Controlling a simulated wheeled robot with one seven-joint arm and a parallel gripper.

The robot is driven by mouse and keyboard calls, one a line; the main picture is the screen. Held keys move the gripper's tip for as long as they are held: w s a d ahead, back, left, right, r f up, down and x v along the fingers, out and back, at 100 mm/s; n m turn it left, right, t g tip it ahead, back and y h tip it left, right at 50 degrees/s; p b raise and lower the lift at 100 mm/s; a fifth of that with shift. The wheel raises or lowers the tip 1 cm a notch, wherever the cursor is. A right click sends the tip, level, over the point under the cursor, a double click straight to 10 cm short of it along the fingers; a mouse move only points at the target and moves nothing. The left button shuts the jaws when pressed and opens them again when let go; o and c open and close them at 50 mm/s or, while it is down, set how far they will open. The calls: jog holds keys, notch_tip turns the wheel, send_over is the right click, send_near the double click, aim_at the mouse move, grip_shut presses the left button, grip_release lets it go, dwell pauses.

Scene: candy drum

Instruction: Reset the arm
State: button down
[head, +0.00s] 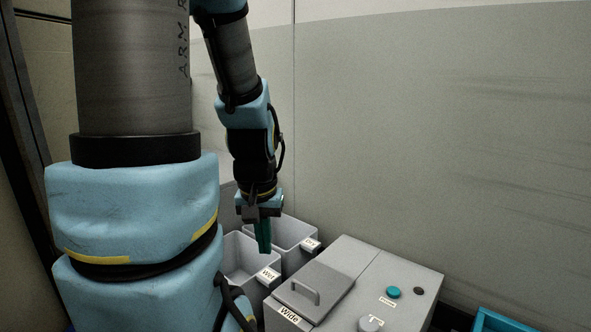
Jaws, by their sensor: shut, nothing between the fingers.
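My gripper (263,237) hangs at the end of my arm, left of the picture's middle. Its teal fingers are shut together, point down and hold nothing. In this view the fingers overlap the grey bins behind them. I cannot tell how high they are above the bins. My blue and grey arm links fill the left side of the view and hide what lies behind them.
A grey bin (246,262) and another grey bin (291,230), both labelled, stand by my gripper. A grey machine (363,268) with a handled lid (313,290), a teal button (393,292) and a knob (371,323) stands to the right. A teal crate (497,322) is at lower right.

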notch_tip(320, 180, up, 38)
jog(key=p, duration=3.7)
jog(key=shift+s+a+p, duration=0.25)
jog(key=shift+p, duration=0.15)
jog(key=shift+d, duration=0.1)
